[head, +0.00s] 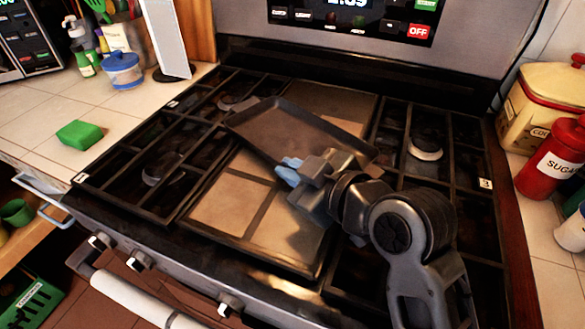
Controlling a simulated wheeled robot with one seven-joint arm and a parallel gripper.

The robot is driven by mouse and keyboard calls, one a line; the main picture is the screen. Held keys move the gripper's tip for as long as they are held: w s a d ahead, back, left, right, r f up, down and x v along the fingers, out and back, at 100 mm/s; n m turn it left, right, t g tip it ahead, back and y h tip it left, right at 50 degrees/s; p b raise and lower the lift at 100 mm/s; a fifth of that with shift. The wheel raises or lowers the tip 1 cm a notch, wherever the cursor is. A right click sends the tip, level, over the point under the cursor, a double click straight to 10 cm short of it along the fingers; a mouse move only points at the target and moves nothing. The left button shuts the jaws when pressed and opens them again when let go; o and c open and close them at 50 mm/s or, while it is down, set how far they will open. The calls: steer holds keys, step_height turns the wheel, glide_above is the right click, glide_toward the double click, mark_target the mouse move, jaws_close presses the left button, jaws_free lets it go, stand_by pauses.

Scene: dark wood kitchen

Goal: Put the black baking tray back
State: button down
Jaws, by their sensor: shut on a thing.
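The black baking tray (285,130) is over the middle of the stove, turned at an angle. Its far left corner reaches toward the left burner grates. My gripper (292,168) is at the tray's near edge and is shut on it. The light blue fingertips show at that edge; the exact contact is partly hidden by the gripper body. I cannot tell whether the tray rests on the stove or is held just above it.
The stove (235,205) has a flat centre plate with grates on both sides. A green sponge (80,134) lies on the left counter, near a blue-lidded jar (123,72). A red sugar canister (550,165) and a cream tin (545,105) stand at right. A control panel rises behind.

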steer(key=c, duration=1.7)
jaws_free()
steer(key=shift+f, duration=0.2)
steer(key=o, duration=0.4)
steer(key=shift+o, duration=0.2)
steer(key=shift+r, duration=0.1)
steer(key=shift+r, duration=0.25)
steer(key=v, duration=1.2)
steer(key=shift+s, duration=0.1)
